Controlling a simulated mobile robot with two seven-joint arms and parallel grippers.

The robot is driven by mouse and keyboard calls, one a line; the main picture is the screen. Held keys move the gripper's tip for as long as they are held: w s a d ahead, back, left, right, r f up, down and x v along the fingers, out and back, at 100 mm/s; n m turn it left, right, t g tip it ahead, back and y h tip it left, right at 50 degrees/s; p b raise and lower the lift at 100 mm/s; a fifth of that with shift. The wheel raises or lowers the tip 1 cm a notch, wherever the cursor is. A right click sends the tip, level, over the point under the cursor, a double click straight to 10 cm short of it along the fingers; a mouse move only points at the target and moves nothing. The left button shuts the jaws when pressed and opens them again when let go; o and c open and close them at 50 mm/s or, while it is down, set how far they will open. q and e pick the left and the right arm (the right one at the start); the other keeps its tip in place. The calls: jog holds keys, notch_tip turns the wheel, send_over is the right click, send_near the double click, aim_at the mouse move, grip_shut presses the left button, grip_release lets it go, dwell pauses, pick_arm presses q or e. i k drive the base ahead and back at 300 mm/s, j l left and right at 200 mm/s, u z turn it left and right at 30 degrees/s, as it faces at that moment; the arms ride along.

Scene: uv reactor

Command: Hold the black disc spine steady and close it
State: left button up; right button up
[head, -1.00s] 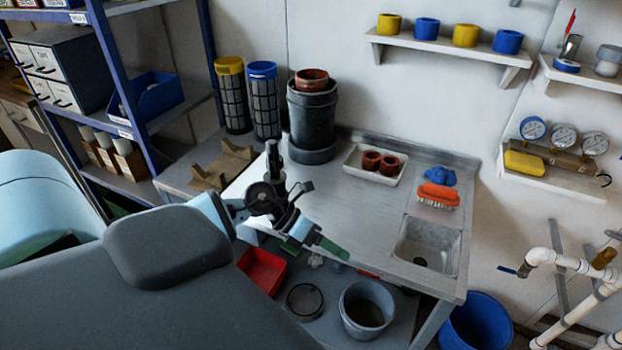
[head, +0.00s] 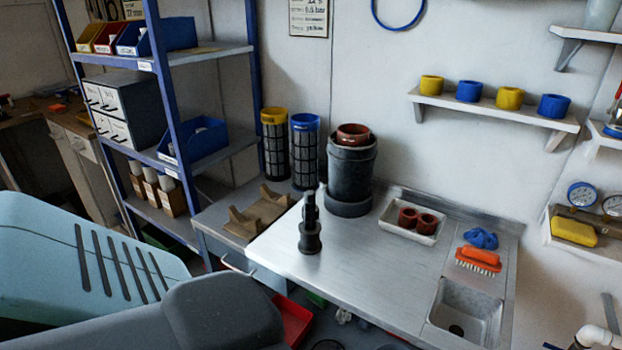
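A slim black upright piece, which I take to be the disc spine (head: 310,228), stands on the steel worktop (head: 385,280). It has a wide round base and a narrow upper part. It stands apart from other things, and nothing of mine touches it in this view. Whether it is open or closed is too small to tell. Neither my left nor my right gripper is in view.
Behind it stand a large black cylinder (head: 349,180) with a red-brown ring (head: 353,134), and yellow-topped (head: 275,150) and blue-topped (head: 306,155) filter cartridges. A wooden cradle (head: 258,212) is left. A white tray (head: 415,236), orange brush (head: 478,259) and sink (head: 466,312) are right.

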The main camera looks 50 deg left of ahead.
aim_at(309, 244)
jog(key=i+j, duration=0.1)
jog(key=i, duration=0.65)
jog(key=i+u, duration=0.1)
jog(key=u, duration=2)
